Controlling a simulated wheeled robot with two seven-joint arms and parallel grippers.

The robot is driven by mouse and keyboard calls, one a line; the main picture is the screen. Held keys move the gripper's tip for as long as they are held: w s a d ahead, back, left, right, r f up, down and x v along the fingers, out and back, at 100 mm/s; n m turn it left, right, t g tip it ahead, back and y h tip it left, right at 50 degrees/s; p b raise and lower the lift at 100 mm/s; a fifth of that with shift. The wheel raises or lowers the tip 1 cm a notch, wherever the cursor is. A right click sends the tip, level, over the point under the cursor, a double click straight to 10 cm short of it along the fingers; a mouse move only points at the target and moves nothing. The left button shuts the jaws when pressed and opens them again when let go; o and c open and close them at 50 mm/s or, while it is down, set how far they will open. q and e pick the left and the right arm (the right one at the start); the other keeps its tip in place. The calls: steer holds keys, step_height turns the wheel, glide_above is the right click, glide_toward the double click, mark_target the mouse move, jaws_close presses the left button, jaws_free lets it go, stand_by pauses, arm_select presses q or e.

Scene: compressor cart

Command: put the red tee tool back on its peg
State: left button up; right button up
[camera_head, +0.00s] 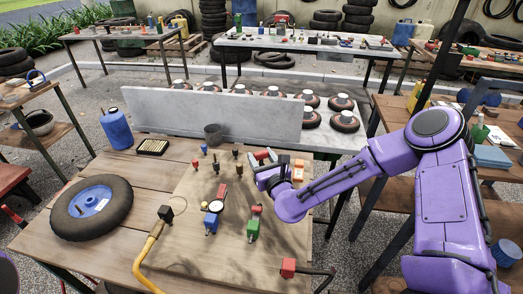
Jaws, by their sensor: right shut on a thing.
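My right gripper (266,172) is over the far right part of the wooden board, its purple arm coming in from the right. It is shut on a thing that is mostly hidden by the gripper. A red piece (261,155) shows just beyond the jaws and looks like part of the red tee tool; its full shape and its contact with any peg cannot be made out. Small upright pieces stand on the board (180,235) left of the gripper, including a dark one (215,163). Which peg belongs to the tee tool cannot be told.
A blue-and-white gauge (212,217), a green fitting (253,229) and a red block (288,267) are on the board. An orange-and-white item (298,170) is close right of the gripper. A wheel (91,209) lies left. A grey upright panel (215,113) stands behind.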

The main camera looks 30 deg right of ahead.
mark_target(267, 150)
steer(key=w+d, duration=0.1)
steer(key=w+d+b, duration=0.1)
steer(key=d, duration=0.1)
steer(key=shift+w+r+m+h, duration=0.1)
steer(key=shift+r+m+h, duration=0.05)
steer(key=shift+m+h, duration=0.2)
arm_select(q)
step_height(267, 150, down, 7)
steer(key=b, duration=0.5)
steer(key=shift+s+r, duration=0.15)
steer(key=shift+s, duration=0.1)
arm_select(e)
step_height(267, 150, down, 6)
steer(key=shift+w+r, duration=0.15)
steer(key=shift+r, duration=0.05)
arm_select(q)
steer(key=shift+d, duration=0.1)
arm_select(e)
steer(key=shift+r, duration=0.1)
arm_select(q)
steer(key=shift+f+b, duration=0.55)
steer(key=shift+b, duration=0.25)
steer(key=shift+f, duration=0.1)
steer(key=shift+f, duration=0.1)
